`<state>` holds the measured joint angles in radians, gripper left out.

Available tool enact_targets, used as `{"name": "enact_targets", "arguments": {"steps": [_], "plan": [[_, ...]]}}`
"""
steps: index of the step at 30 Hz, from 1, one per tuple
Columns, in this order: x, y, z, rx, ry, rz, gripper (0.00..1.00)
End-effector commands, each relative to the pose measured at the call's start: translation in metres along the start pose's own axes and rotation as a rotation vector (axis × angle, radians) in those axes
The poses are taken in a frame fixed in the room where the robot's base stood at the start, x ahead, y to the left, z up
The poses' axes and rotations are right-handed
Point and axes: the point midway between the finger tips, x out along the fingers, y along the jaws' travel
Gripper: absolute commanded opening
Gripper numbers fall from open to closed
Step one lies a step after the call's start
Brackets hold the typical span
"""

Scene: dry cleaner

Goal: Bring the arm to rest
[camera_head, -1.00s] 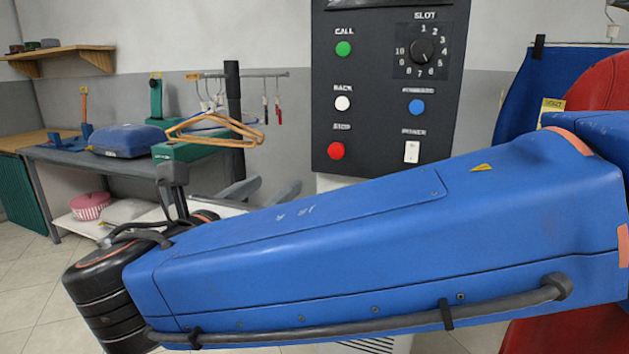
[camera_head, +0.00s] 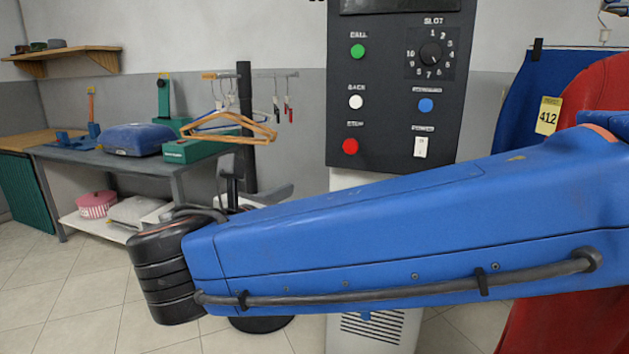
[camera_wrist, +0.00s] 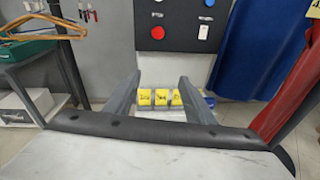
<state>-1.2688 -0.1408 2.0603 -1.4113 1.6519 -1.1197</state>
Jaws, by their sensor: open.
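My blue arm (camera_head: 400,240) stretches across the lower part of the head view, from the right edge to a black ribbed wrist joint at the left. My gripper (camera_wrist: 160,82) shows in the wrist view as two grey fingers spread apart, with nothing held between them. In the head view only grey parts of it show behind the arm, and the rest is hidden.
A dark control panel (camera_head: 390,130) with coloured buttons and a dial stands behind the arm. Clothes hangers (camera_head: 230,128) hang from a rail at left, near a grey table (camera_head: 120,165). Yellow labelled blocks (camera_wrist: 161,97) show beyond the fingers. Red (camera_head: 590,100) and blue (camera_head: 520,100) garments hang at right.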

Motion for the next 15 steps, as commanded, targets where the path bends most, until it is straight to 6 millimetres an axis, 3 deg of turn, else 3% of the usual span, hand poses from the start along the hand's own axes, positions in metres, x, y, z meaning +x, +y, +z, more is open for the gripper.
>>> {"name": "enact_targets", "arguments": {"steps": [8, 15], "plan": [[0.048, -0.056, -0.020, 0.131, 0.126, -0.120, 0.49], [0.090, -0.135, -0.054, 0.354, 0.283, -0.300, 0.49]]}}
